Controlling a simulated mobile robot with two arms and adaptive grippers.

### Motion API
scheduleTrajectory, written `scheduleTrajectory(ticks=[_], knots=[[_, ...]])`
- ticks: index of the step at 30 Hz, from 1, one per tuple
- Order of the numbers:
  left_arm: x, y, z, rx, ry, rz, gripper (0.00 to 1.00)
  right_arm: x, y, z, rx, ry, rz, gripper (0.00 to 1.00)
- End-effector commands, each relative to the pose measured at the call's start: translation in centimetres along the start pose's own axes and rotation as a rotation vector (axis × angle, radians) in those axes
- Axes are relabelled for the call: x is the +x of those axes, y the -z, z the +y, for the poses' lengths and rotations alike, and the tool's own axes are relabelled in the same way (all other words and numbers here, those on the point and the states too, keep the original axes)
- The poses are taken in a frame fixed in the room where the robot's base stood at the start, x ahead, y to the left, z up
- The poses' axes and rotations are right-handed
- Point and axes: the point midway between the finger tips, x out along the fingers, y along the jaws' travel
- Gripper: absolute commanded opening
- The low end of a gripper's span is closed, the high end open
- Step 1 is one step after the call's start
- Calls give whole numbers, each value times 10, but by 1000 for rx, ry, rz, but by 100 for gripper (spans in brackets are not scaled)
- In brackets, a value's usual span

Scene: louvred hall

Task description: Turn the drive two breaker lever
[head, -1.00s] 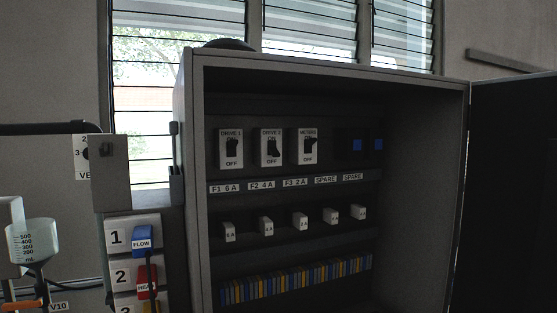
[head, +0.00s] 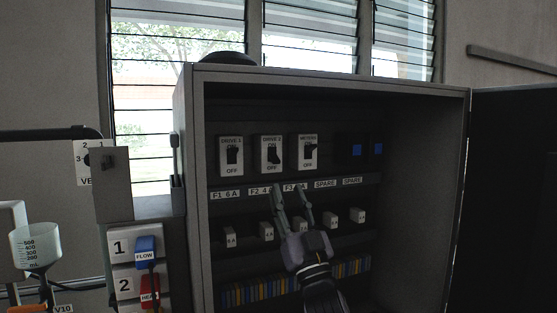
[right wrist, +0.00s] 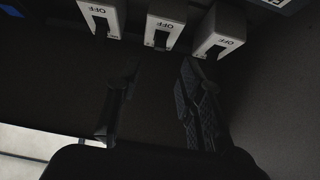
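The drive two breaker (head: 271,149) is a white plate with a black lever, the middle of three such breakers in the open cabinet. Its lever sits low on the plate in the head view; its exact angle is hard to tell. My right gripper (head: 288,188) is open and empty, its fingertips just below the drive two and meters breakers, in front of the label strip. In the right wrist view the breakers appear upside down; the drive two breaker (right wrist: 165,28) is the middle one, ahead of my open right gripper (right wrist: 156,72) and apart from it. My left gripper is not in view.
The drive one breaker (head: 231,156) and meters breaker (head: 308,154) flank it closely. Small white fuses (head: 229,237) and colored terminals (head: 255,292) lie below. Cabinet side walls (head: 196,190) and an open door (head: 515,190) bound the space. A FLOW tag (head: 146,252) hangs at left.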

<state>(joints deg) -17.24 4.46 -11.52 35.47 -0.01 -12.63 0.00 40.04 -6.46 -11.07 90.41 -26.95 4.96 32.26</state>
Motion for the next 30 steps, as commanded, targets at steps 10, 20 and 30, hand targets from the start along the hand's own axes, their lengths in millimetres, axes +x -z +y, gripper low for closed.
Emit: scheduleTrajectory(ticks=[10,20,30], knots=[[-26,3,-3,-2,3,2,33,66,2,0,1,-2,-1,35],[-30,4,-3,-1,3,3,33,79,0,0,1,-1,-1,35],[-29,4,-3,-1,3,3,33,79,0,0,0,-1,-1,23]])
